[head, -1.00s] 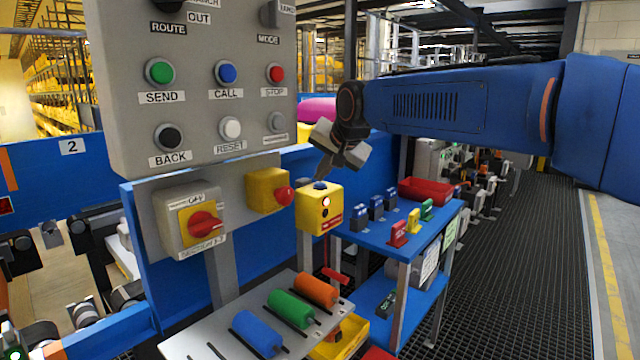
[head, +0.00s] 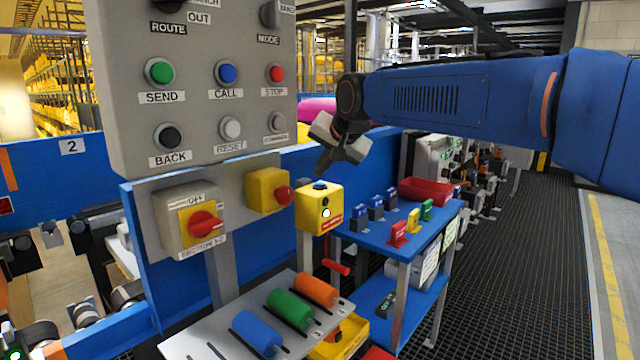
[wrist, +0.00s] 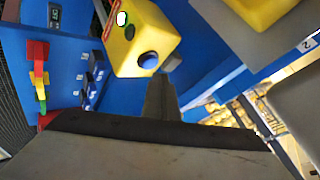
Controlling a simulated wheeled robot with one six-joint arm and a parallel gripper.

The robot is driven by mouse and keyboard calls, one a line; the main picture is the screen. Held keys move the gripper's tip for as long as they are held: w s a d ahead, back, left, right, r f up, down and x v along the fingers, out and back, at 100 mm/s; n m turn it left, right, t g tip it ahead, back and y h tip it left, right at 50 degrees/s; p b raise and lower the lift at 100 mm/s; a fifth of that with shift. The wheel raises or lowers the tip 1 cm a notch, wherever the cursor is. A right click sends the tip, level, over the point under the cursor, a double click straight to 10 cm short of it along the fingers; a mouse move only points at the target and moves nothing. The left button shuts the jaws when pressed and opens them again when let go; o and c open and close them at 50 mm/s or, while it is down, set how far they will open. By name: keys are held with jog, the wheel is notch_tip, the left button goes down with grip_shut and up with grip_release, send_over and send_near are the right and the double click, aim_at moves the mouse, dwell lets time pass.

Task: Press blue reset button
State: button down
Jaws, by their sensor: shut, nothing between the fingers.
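The blue button (head: 320,185) sits on the top face of a yellow box (head: 308,212). The button also shows in the wrist view (wrist: 149,60), on the yellow box (wrist: 160,30). My gripper (head: 323,171) is shut and empty, its tip pointing down just above the button with a small gap. In the wrist view the shut fingertips (wrist: 160,80) are beside the button, slightly right of it. On the box front the lower lamp (head: 326,213) is lit white, and the upper one (head: 326,202) is dark.
A grey control panel (head: 200,110) and a red rotary switch (head: 205,224) stand to the left. A yellow box with a red knob (head: 284,197) is close beside. A blue table (head: 375,237) with small coloured blocks and a red bin (head: 425,190) is at right.

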aim_at(322, 185)
jog(key=shift+r, duration=0.1)
jog(key=shift+r, duration=2.95)
jog(key=s+d+f+h, duration=0.1)
jog(key=s+d+f, duration=0.35)
jog(key=d, duration=0.25)
jog(key=s+d+f+n+g+h, duration=0.1)
jog(key=s+d+f, duration=0.2)
jog(key=s+d, duration=0.3)
jog(key=s+d+f+h, duration=0.1)
jog(key=s+d+f, duration=0.35)
jog(key=d, duration=0.25)
jog(key=s+d+f, duration=0.4)
jog(key=s+f, duration=0.3)
jog(key=s, duration=0.1)
jog(key=s+d+f+n+g+h, duration=0.1)
jog(key=s+d+f, duration=0.3)
jog(key=s+f, duration=0.3)
jog(key=s+d+f+n+g, duration=0.1)
jog(key=s+d+f, duration=0.3)
jog(key=s+f, duration=0.3)
jog(key=shift+s, duration=0.8)
